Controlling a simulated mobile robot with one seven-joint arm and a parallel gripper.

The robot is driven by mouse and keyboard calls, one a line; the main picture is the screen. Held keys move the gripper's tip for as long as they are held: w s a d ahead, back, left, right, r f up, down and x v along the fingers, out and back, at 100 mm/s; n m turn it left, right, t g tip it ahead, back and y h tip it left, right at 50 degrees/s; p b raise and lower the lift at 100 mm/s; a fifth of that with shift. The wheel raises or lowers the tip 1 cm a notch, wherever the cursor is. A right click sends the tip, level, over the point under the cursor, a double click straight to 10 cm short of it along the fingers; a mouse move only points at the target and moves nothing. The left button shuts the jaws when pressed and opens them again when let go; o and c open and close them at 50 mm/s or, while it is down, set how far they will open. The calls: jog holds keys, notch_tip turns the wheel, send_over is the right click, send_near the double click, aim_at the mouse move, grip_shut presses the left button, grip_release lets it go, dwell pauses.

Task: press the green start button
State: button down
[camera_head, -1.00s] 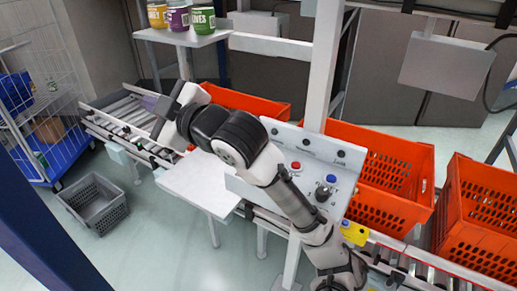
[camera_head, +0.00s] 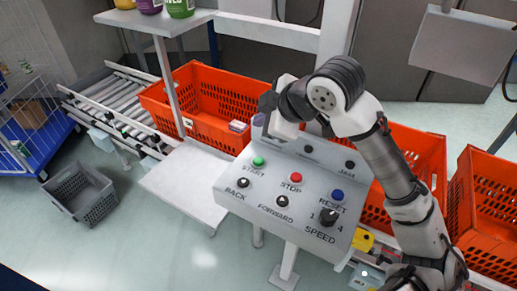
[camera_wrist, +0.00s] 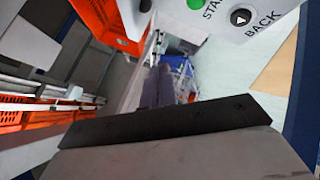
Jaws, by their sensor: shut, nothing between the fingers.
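The green start button (camera_head: 258,161) sits at the upper left of the sloped grey control panel (camera_head: 235,203), above the label START. It also shows cut off at the top edge of the wrist view (camera_wrist: 197,4). My gripper (camera_head: 259,119) is above the panel's upper left edge in the head view, a little above the green button in the picture and apart from it. In the wrist view its purple-grey fingers (camera_wrist: 157,88) are together with nothing between them. They point past the panel, toward the floor and the cage.
The panel also bears a red STOP button (camera_head: 295,177), a blue RESET button (camera_head: 337,195), black buttons and a speed knob (camera_head: 328,217). Orange totes (camera_head: 165,103) stand behind it on the conveyor. A white side table (camera_head: 180,190) is left of the panel.

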aim_at(262, 163)
jog(key=f+b, duration=0.3)
jog(key=f, duration=0.1)
jog(key=f+b, duration=0.4)
jog(key=shift+s+f, duration=0.2)
jog(key=shift+f, duration=0.15)
jog(key=shift+f, duration=0.1)
dwell(2.0)
jog(key=shift+f+b, duration=0.3)
jog(key=shift+b, duration=0.1)
jog(key=shift+f+b, duration=0.4)
jog(key=shift+f, duration=0.05)
dwell(0.5)
dwell(0.3)
jog(key=shift+r+p, duration=0.7)
jog(key=shift+r, duration=0.15)
jog(key=shift+r, duration=0.1)
